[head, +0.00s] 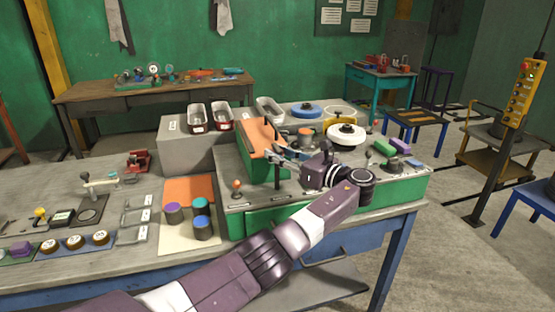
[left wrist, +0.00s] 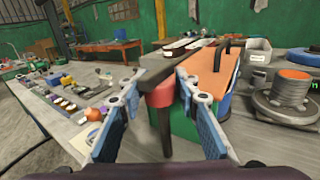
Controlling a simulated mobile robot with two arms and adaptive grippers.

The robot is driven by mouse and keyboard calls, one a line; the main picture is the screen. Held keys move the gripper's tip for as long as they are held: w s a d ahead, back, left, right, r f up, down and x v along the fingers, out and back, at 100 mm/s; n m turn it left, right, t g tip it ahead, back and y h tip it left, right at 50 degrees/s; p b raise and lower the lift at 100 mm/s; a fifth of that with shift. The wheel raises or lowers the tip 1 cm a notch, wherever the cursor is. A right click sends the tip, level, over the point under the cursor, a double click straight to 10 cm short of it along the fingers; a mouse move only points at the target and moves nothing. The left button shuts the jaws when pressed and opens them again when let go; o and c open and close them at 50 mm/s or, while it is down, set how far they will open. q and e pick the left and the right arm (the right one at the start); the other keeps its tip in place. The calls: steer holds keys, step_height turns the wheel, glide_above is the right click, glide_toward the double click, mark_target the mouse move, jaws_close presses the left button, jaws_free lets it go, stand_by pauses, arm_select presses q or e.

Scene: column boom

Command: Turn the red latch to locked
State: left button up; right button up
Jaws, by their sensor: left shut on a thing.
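In the left wrist view a red round part (left wrist: 159,95) sits against the end of a green box with an orange top (left wrist: 213,72). My right gripper is out of view.
A white-topped disc (head: 346,133) and a blue disc (head: 305,111) stand behind my gripper. A small orange-knobbed lever (head: 237,188) stands left of the box. Purple and teal cylinders (head: 201,227) stand on a tray at the left. Metal tins (head: 197,118) stand behind.

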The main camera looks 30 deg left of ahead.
arm_select(q)
steer(key=shift+s+f+g, duration=0.1)
steer(key=shift+f+g, duration=0.05)
steer(key=shift+g, duration=0.25)
steer(key=o, duration=1.1)
steer(key=shift+a, duration=0.1)
steer(key=s+d, duration=0.1)
steer(key=d, duration=1.1)
